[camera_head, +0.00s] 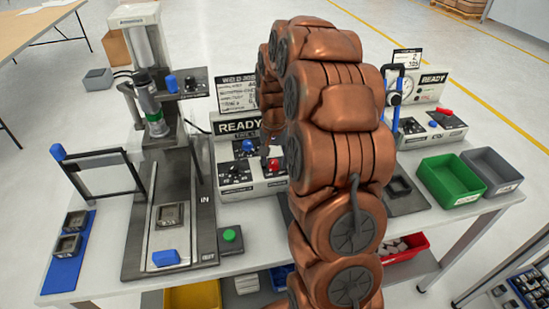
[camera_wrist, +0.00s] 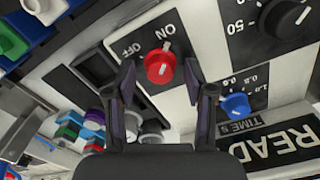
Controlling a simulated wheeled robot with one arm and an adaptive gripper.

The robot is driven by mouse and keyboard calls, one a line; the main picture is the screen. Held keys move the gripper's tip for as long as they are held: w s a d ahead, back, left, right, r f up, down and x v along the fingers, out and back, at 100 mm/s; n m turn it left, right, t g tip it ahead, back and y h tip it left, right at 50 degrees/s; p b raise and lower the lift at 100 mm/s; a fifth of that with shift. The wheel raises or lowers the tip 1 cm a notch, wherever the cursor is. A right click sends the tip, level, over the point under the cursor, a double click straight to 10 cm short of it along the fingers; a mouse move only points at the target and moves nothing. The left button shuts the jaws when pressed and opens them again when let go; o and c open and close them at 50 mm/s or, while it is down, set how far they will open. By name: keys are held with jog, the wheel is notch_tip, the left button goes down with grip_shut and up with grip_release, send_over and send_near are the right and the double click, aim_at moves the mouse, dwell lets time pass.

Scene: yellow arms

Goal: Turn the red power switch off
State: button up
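The red power switch (camera_wrist: 159,67) is a round knob on a black panel patch marked ON and OFF in the wrist view. Its white pointer mark is toward ON. It also shows in the head view (camera_head: 273,165), on the sloped front of the control box (camera_head: 258,184). My gripper (camera_wrist: 160,77) is open, with one dark finger on each side of the knob and a visible gap on both sides. The fingers look apart from the knob; their exact depth is unclear. In the head view my arm mostly hides the gripper.
A blue knob (camera_wrist: 235,106) sits close to the right finger, and a black dial (camera_wrist: 285,17) lies beyond it. A READY display (camera_head: 239,126) stands behind the knobs. A press stand (camera_head: 160,130) is to the left; green (camera_head: 449,181) and grey bins are to the right.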

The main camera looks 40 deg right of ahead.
grip_shut()
jog(key=shift+f+n+b, duration=0.1)
jog(key=shift+n+b, duration=0.3)
jog(key=shift+b, duration=0.1)
jog(key=n+b, duration=0.2)
jog(key=b, duration=0.1)
jog(key=shift+f+n, duration=0.15)
jog(key=shift+n, duration=0.15)
jog(key=n+b, duration=0.3)
jog(key=n, duration=0.2)
jog(key=shift+a+n+b, duration=0.1)
jog(key=shift+n+b, duration=0.2)
jog(key=shift+b, duration=0.1)
jog(key=n+b, duration=0.1)
jog(key=n, duration=0.3)
jog(key=shift+r, duration=0.2)
jog(key=shift+n, duration=2.5)
jog(key=shift+r, duration=0.1)
